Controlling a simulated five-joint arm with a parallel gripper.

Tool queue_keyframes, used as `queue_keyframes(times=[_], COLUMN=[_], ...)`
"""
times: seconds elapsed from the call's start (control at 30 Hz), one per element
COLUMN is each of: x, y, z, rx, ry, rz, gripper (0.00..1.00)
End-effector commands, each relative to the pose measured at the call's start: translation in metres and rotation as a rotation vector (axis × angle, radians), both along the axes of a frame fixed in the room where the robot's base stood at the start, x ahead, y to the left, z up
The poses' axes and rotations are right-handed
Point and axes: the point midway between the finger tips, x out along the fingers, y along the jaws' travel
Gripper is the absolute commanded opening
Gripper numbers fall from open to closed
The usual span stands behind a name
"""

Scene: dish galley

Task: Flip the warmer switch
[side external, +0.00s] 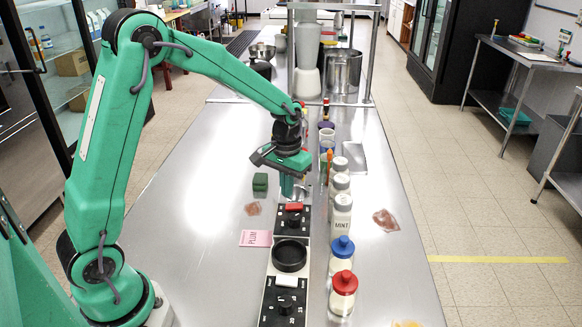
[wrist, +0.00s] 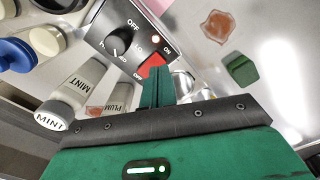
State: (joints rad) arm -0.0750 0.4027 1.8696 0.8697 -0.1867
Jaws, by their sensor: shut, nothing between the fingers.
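A red rocker switch (side external: 294,207) sits on the far black control panel (side external: 291,231), beside a dark round knob. In the wrist view the red switch (wrist: 153,66) lies between ON and OFF labels, and a small pale light (wrist: 155,38) shows near ON. The knob (wrist: 118,42) has OFF and LO marks around it. My gripper (side external: 288,192) is shut and empty, pointing down just behind the switch. In the wrist view its fingertips (wrist: 160,80) overlap the switch's edge. I cannot tell whether they touch it or which way the switch is tilted.
A round black plate (side external: 290,256) and a second panel with a white switch (side external: 287,281) stand nearer. Jars (side external: 341,222) line the right side, including blue- and red-lidded ones. A green block (side external: 260,182) and pink card (side external: 256,238) lie left.

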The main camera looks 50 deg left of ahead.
Motion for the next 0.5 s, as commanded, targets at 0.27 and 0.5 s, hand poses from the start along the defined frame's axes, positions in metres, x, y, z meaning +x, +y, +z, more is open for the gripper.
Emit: queue_keyframes(times=[0.27, 0.5], x=[0.0, 0.0], y=[0.0, 0.0], z=[0.016, 0.03], rx=[0.001, 0.001], ry=[-0.002, -0.002], rz=[0.0, 0.0], gripper=[0.0, 0.0])
